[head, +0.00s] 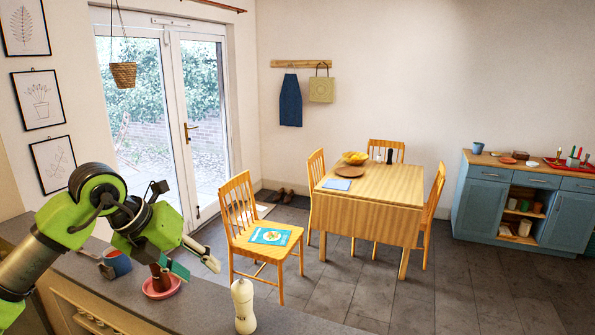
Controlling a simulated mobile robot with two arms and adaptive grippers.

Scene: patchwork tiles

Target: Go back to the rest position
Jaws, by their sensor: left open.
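My left arm, green and black, comes in from the left over the grey counter (212,314). My left gripper (203,257) is open, with a pale finger pointing down to the right. It is above the counter, close to a pink dish (154,294) holding brown items (160,277). A small teal piece (176,268) shows beside the gripper; I cannot tell what it belongs to. No object shows held in the gripper. My right gripper is not in view.
A blue mug (119,263) and a white bottle (243,306) stand on the counter. Beyond it are a chair (241,205) with a blue mat, a wooden table (378,187) with a yellow bowl, and a blue cabinet (483,205). The tiled floor (455,290) at right is clear.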

